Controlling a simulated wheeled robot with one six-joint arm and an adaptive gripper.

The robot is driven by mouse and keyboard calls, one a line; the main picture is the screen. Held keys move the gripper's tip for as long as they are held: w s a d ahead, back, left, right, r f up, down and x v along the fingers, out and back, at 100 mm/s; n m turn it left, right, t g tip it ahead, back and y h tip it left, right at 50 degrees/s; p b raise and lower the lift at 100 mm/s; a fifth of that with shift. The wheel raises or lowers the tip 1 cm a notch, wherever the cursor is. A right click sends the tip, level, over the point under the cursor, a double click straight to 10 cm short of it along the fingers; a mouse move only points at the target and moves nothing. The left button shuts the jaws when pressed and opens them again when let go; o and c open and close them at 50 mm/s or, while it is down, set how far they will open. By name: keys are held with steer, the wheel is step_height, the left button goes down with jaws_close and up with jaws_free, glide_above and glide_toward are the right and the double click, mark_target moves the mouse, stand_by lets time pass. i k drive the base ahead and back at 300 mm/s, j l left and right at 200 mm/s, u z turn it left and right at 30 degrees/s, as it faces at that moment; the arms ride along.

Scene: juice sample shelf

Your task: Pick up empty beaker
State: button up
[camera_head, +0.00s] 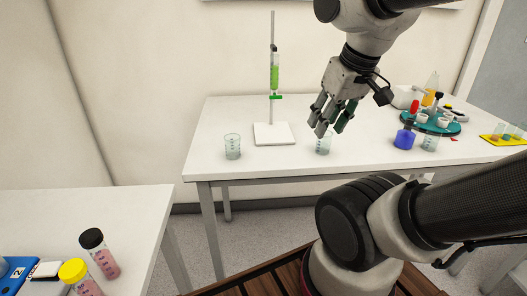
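A clear beaker (323,146) stands on the white table just below my gripper (330,123); it looks empty, and a fingertip covers part of its rim. A second clear beaker (232,147) stands upright to the left, near the table's left end. A third clear beaker (430,143) stands to the right. My gripper points down with its fingers apart and holds nothing that I can see. I cannot tell from this view whether the fingertips touch the beaker below.
A stand (274,135) holding a burette with green liquid is between the left two beakers. A blue container (404,139), a green round rack (430,124) and a yellow tray (505,136) are at right. A nearer table (120,215) at left holds capped tubes.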

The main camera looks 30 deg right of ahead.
mark_target(232, 141)
steer(key=l+u, duration=0.25)
steer(key=l, duration=0.15)
steer(key=k+l+u, duration=0.25)
steer(key=l+u, duration=0.25)
steer(key=l, duration=0.25)
steer(key=k+l, duration=0.15)
steer(key=l, duration=0.25)
steer(key=k+l, duration=0.1)
steer(key=l, duration=0.25)
steer(key=k+l, duration=0.15)
steer(key=l, duration=0.25)
steer(key=u, duration=0.05)
